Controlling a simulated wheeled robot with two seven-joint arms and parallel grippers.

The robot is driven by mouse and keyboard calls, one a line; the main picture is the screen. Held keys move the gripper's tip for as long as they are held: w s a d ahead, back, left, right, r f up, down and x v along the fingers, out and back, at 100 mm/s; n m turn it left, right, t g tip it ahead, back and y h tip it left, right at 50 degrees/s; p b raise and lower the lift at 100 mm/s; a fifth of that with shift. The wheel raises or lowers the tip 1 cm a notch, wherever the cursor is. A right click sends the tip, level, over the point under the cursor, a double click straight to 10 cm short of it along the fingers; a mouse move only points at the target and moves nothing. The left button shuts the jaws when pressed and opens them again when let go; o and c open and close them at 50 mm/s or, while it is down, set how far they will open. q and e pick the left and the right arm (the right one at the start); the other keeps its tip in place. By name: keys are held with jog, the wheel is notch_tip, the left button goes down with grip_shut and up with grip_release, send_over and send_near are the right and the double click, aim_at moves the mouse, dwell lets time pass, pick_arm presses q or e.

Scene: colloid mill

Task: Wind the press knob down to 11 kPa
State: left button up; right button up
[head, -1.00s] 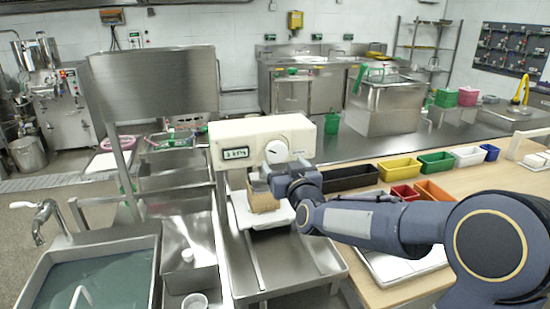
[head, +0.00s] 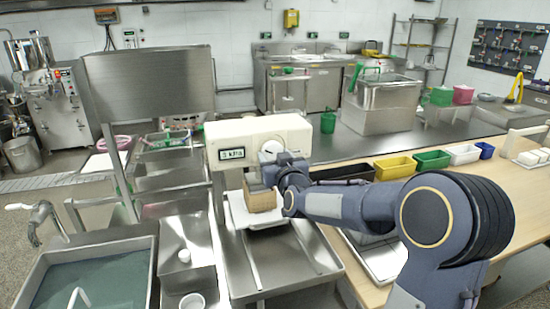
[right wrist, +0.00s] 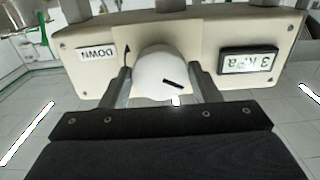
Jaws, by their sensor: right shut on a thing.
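The cream press head (head: 225,133) stands over a metal bench in the head view. Its white round knob (head: 270,148) is partly hidden by my right gripper (head: 278,159). In the right wrist view the knob (right wrist: 160,70) sits between the two fingers of my right gripper (right wrist: 160,80), which is shut on it. A dark line marks the knob, with a curved arrow and a "DOWN" label (right wrist: 97,54) beside it. The display (right wrist: 248,62) shows upside down there, apparently 3 kPa; it is too small to read surely in the head view (head: 231,154). My left gripper is out of view.
A brown block (head: 260,200) sits on a white tray (head: 238,214) below the press head. A water-filled sink (head: 100,278) is at the left. Coloured bins (head: 432,160) stand on the wooden counter at the right, behind my right arm.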

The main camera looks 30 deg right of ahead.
jog(key=shift+f+m+b, duration=0.1)
jog(key=shift+m+b, duration=0.3)
jog(key=shift+b, duration=0.35)
jog(key=m+b, duration=0.3)
jog(key=shift+f, duration=0.1)
jog(key=m+b, duration=0.3)
jog(key=m, duration=0.1)
jog(key=shift+a+m+b, duration=0.1)
jog(key=shift+m+b, duration=0.2)
jog(key=shift+b, duration=0.05)
jog(key=m+b, duration=0.1)
jog(key=m, duration=0.2)
jog(key=shift+r+m+b, duration=0.2)
jog(key=shift+m+b, duration=0.2)
jog(key=shift+r+m+b, duration=0.15)
jog(key=shift+m+b, duration=0.65)
jog(key=shift+m, duration=1.4)
jog(key=o, duration=1)
jog(key=shift+c, duration=0.2)
